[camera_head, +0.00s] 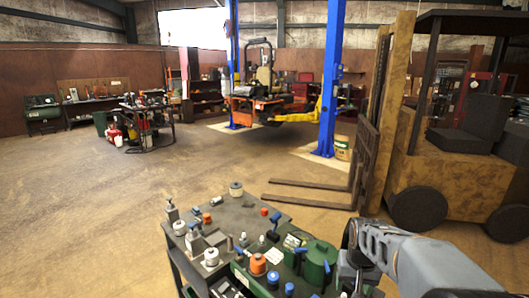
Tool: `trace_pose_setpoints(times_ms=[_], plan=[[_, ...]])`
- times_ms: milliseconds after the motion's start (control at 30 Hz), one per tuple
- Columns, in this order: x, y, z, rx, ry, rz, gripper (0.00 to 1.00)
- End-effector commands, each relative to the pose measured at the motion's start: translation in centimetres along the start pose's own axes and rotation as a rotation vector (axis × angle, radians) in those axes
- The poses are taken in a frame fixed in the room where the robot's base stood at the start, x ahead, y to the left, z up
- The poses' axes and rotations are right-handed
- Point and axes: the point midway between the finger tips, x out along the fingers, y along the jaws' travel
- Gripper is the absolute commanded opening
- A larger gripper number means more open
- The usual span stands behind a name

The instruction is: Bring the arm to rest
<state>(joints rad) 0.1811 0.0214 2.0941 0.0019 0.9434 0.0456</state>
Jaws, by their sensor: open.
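My arm comes in from the lower right as a grey link, bends at a dark joint and points downward over the right end of the tool cart (262,222). My gripper (352,284) is at the bottom edge of the picture, close beside the cart's right side. It is open, and I see nothing held in it. Its fingertips are small and partly cut off, so I cannot tell whether they touch the cart.
The cart top holds a green can (319,262), an orange-capped jar (258,264) and several bottles. A forklift (450,150) stands at right, its forks (310,196) low behind the cart. A mower (262,98) sits between blue lift posts (331,80).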

Motion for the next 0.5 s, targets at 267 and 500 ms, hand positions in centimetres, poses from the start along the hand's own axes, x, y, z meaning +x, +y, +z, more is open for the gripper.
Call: trace_pose_setpoints(times_ms=[267, 500], plan=[[-2.9, -2.3, 9.4, -0.137, 0.159, -0.021, 0.64], [-4.8, -3.2, 12.3, -0.188, 0.282, -0.043, 0.64]])
